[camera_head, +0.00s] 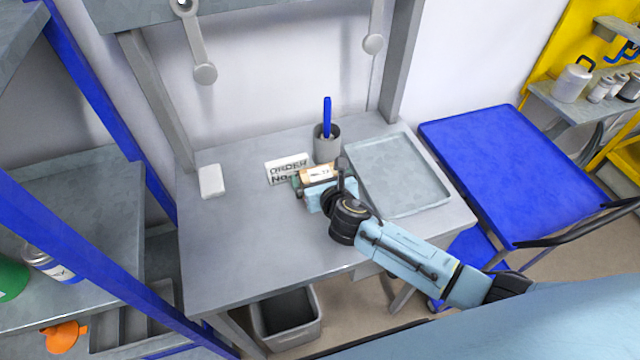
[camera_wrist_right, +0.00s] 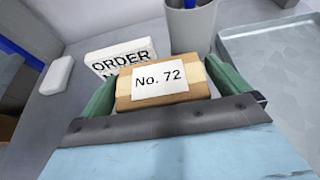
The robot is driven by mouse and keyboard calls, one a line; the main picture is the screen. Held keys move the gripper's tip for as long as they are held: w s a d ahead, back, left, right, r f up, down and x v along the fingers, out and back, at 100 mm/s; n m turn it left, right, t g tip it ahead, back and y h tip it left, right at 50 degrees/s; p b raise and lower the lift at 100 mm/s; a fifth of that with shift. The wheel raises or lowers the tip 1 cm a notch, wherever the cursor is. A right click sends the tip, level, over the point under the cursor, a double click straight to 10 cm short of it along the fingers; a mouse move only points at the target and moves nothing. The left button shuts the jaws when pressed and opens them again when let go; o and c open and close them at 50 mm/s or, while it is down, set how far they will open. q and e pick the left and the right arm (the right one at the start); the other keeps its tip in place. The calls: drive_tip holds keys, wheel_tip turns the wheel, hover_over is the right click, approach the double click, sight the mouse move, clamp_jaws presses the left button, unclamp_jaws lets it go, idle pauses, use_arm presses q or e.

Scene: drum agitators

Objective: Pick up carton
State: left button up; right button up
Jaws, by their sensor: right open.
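The carton (camera_wrist_right: 192,107) is a small brown box with a white label reading "No. 72". In the right wrist view it sits between the two green fingers of my right gripper (camera_wrist_right: 160,92), one on each side. The gripper is open around it. In the head view the carton (camera_head: 318,173) is on the grey table (camera_head: 240,245), partly hidden by my right gripper (camera_head: 316,182). My left gripper is not in view.
A grey cup with a blue pen (camera_head: 327,147) stands behind the carton. A grey tray (camera_head: 425,190) lies close on the right. A white block (camera_head: 211,181) is at the left. A blue cart (camera_head: 510,165) stands right of the table; the table's front left is clear.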

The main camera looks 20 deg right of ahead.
drive_tip(key=c, duration=1)
drive_tip(key=shift+r, duration=0.1)
